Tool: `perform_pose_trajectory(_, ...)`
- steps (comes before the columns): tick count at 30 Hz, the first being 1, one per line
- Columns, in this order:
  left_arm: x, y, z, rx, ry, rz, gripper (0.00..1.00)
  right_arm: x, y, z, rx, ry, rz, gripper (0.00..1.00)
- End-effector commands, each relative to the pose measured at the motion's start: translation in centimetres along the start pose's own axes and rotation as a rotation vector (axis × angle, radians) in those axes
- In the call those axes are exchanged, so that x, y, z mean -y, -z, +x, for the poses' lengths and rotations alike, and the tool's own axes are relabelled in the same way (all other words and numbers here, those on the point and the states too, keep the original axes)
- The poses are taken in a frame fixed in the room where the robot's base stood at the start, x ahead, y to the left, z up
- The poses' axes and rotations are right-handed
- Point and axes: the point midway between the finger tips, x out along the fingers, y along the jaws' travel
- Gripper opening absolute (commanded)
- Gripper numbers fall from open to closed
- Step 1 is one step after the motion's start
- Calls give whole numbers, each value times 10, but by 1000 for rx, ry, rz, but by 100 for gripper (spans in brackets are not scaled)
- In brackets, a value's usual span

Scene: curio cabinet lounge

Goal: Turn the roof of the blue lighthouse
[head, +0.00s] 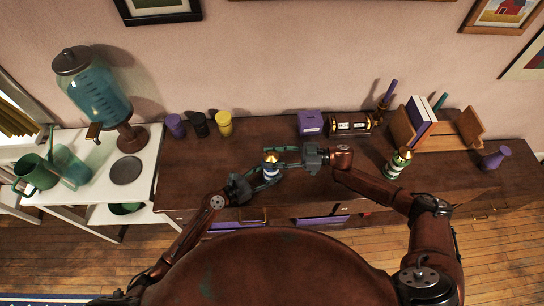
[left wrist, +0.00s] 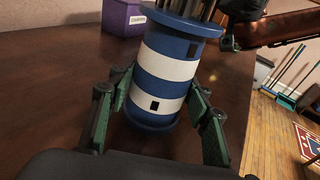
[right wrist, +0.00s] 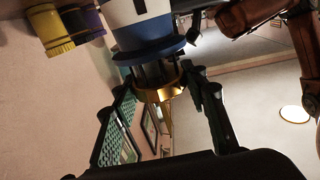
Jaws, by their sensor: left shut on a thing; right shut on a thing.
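The blue lighthouse (head: 271,171) stands on the dark cabinet top in the head view, with blue and white bands and a gold roof (head: 271,157). My left gripper (head: 266,181) is shut on its lower body; the left wrist view shows the banded body (left wrist: 168,72) between the fingers. My right gripper (head: 280,157) comes in from the right at roof height and is shut on the roof. The right wrist view shows the gold, spired roof (right wrist: 160,92) between its fingers, below the dark lantern bars. The fingers hide part of the lighthouse in the head view.
A green-and-white lighthouse (head: 398,162) stands to the right near my right arm. Behind are a purple box (head: 310,122), a dark cylinder device (head: 349,124) and a yellow cup (head: 224,123). A wooden book holder (head: 402,128) is at back right. A drink dispenser (head: 98,96) stands at left.

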Motion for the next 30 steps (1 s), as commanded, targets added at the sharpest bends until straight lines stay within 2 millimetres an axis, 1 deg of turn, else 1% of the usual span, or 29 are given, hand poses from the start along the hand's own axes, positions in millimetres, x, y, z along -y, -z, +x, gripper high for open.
perform_pose_trajectory(1, 0, 4, -1, -7, -1, -2, 2, 1, -1, 0, 0, -1, 1, 16)
perform_pose_trajectory(5, 0, 4, -1, -7, -1, -2, 2, 1, -1, 1, -2, -15, 1, 16)
perform_pose_trajectory(11, 0, 4, -1, -7, -1, -2, 2, 3, -1, 2, -5, -92, 2, 16)
perform_pose_trajectory(17, 0, 4, -1, -7, -1, -1, 2, 5, -1, 3, -8, -240, 4, 16)
perform_pose_trajectory(30, 0, 4, -1, -7, 1, -1, 2, 5, 2, 5, -14, -653, 7, 16)
